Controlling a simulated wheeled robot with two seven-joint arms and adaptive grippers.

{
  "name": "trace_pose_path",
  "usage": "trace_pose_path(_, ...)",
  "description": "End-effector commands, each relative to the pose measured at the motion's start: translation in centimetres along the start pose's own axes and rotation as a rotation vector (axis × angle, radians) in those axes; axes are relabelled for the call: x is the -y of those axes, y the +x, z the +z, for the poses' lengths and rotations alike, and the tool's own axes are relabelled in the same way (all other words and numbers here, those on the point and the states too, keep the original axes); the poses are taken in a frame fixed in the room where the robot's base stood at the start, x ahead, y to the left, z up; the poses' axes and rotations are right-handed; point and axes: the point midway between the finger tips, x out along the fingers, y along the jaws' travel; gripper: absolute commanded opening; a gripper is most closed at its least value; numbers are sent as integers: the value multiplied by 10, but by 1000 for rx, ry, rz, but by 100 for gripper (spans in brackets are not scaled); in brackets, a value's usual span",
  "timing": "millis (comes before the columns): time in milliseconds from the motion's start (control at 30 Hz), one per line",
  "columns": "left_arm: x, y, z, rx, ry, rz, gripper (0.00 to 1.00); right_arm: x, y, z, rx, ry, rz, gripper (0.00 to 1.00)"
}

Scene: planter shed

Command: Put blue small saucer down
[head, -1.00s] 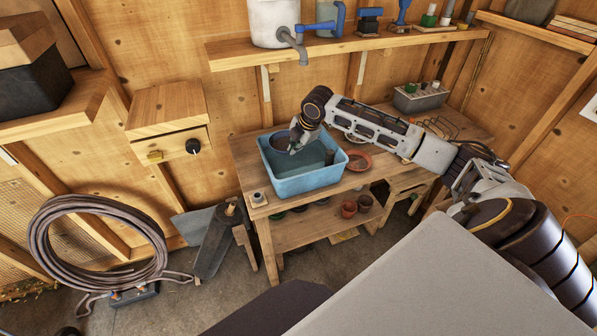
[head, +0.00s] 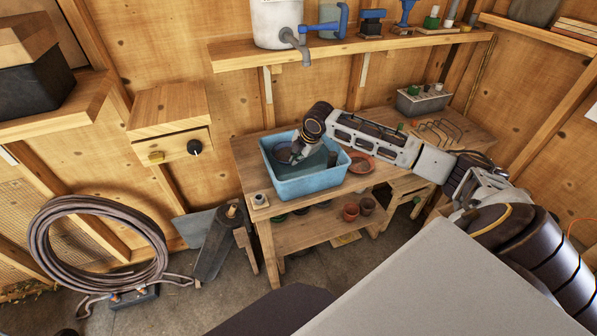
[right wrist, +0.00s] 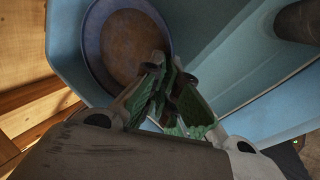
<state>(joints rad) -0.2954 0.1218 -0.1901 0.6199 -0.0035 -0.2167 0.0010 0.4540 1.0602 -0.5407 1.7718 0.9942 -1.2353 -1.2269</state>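The blue small saucer (head: 283,153), with a brownish stained inside, is low inside the light blue tub (head: 312,187) on the wooden bench, at the tub's left part. It also shows in the right wrist view (right wrist: 92,45), beside the tub wall. My right gripper (head: 297,152) reaches down into the tub from the right. In the right wrist view its green-padded fingers (right wrist: 166,84) are closed at the saucer's near rim. Whether the saucer touches the tub floor cannot be told. My left gripper is not in view.
A dark upright cylinder (head: 332,158) stands in the tub's right part. A terracotta saucer (head: 361,164) lies right of the tub, under my right arm. A shelf (head: 350,45) runs above.

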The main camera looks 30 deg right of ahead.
Motion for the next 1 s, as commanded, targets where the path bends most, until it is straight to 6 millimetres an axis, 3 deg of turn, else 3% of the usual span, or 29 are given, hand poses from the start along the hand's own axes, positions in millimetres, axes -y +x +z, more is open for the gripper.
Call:
trace_pose_path(200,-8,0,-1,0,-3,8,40,7,15,0,0,-1,0,0)
trace_pose_path(633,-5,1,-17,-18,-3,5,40,9,21,0,0,0,-1,0)
trace_pose_path(1000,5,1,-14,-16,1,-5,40,26,57,1,0,1,-2,0)
